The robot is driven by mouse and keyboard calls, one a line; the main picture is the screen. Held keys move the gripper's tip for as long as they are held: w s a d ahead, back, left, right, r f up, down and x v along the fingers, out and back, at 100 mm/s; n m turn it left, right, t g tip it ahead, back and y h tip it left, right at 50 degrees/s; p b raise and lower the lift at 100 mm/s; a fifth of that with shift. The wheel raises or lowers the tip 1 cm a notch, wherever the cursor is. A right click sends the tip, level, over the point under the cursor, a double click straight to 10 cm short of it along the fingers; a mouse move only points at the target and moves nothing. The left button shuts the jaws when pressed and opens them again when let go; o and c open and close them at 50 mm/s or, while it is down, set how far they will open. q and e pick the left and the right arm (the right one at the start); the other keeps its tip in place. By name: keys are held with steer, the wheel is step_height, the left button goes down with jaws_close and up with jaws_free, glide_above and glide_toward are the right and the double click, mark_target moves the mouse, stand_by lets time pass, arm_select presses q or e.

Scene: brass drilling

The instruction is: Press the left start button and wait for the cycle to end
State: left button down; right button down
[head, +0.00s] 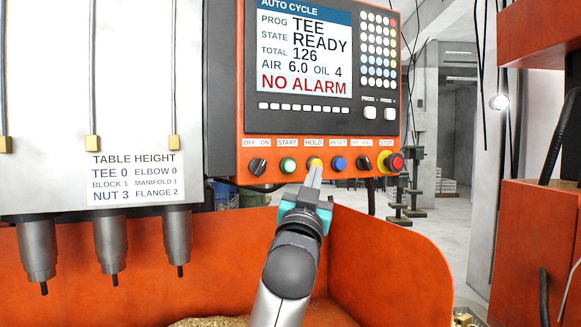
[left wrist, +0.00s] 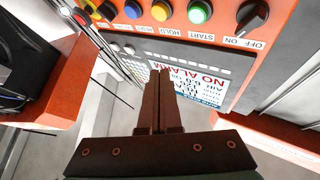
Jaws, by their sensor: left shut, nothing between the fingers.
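The orange control panel holds a green START button (head: 288,166), left of the yellow HOLD button (head: 315,162). The green button also shows at the top of the left wrist view (left wrist: 199,12). The panel screen (head: 305,45) reads AUTO CYCLE, STATE READY, TOTAL 126, NO ALARM. My left gripper (head: 314,172) points up at the panel, its tips overlapping the lower part of the HOLD button in the head view, to the right of START. Its fingers (left wrist: 159,75) are shut with nothing between them. Whether the tips touch the panel cannot be told. My right gripper is not in view.
The button row also has an OFF/ON knob (head: 258,166), a blue RESET button (head: 338,163), another black knob (head: 364,164) and a red STOP button (head: 395,162). Several drill spindles (head: 110,240) hang at left. An orange guard wall (head: 400,262) stands below the panel.

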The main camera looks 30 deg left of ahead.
mark_target(289, 166)
arm_select(q)
steer(key=shift+w+a, duration=0.95)
steer(key=shift+a, duration=0.2)
steer(key=shift+w+a, duration=0.9)
steer(key=shift+a, duration=0.3)
steer(key=shift+w+a, duration=0.95)
steer(key=shift+a, duration=0.2)
steer(key=shift+w+a, duration=0.25)
steer(key=shift+a, duration=0.1)
